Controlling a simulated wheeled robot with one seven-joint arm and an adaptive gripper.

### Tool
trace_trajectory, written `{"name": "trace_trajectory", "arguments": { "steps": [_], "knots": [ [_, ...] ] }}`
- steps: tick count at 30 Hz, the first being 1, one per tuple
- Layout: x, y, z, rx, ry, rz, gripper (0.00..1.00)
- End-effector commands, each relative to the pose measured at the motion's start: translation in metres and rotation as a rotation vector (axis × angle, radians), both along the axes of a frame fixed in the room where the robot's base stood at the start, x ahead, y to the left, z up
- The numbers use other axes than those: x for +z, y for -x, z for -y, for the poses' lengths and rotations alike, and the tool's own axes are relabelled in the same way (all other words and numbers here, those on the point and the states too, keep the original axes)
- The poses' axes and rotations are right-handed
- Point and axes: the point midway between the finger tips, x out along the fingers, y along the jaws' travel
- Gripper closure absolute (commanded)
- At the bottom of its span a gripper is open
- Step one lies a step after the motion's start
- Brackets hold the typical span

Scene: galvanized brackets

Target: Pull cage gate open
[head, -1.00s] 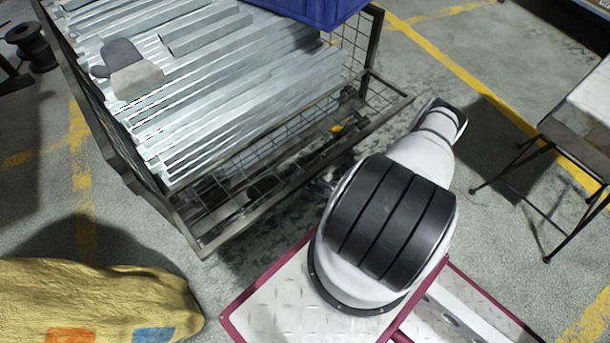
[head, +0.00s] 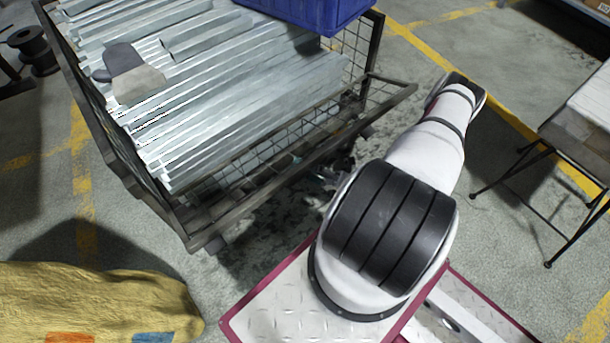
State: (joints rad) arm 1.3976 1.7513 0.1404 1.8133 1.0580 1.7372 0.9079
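The cage gate (head: 290,170) is the dark mesh panel along the near long side of the wire cage. It leans outward at a slant, with a gap between its outer bar and the brackets. The galvanized brackets (head: 230,105) lie stacked in the cage. My white arm reaches up and right of the gate, then bends out of sight. A small dark jointed part, seemingly my gripper (head: 342,167), shows just below the gate's outer bar. It is mostly hidden, and I cannot see its fingers or whether it touches the gate.
A yellow lumpy sack (head: 90,300) is at lower left. A thin-legged table (head: 580,115) stands at right. A cable spool (head: 33,48) is at far left. Floor between cage and table is open.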

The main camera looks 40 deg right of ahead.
Motion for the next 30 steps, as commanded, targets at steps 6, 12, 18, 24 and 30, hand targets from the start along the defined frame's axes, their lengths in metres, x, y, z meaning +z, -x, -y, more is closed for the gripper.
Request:
{"name": "trace_trajectory", "arguments": {
  "steps": [6, 12, 18, 24, 30],
  "knots": [
    [0.027, 0.000, 0.000, 0.001, -0.004, 0.005, 0.69],
    [0.031, 0.001, -0.001, 0.003, -0.005, 0.005, 0.69],
    [0.031, 0.001, 0.000, 0.002, -0.004, 0.004, 0.69],
    [0.025, 0.005, 0.004, 0.000, -0.004, 0.004, 0.69],
    [0.016, 0.012, 0.011, -0.001, -0.003, 0.004, 0.69]
  ]
}}
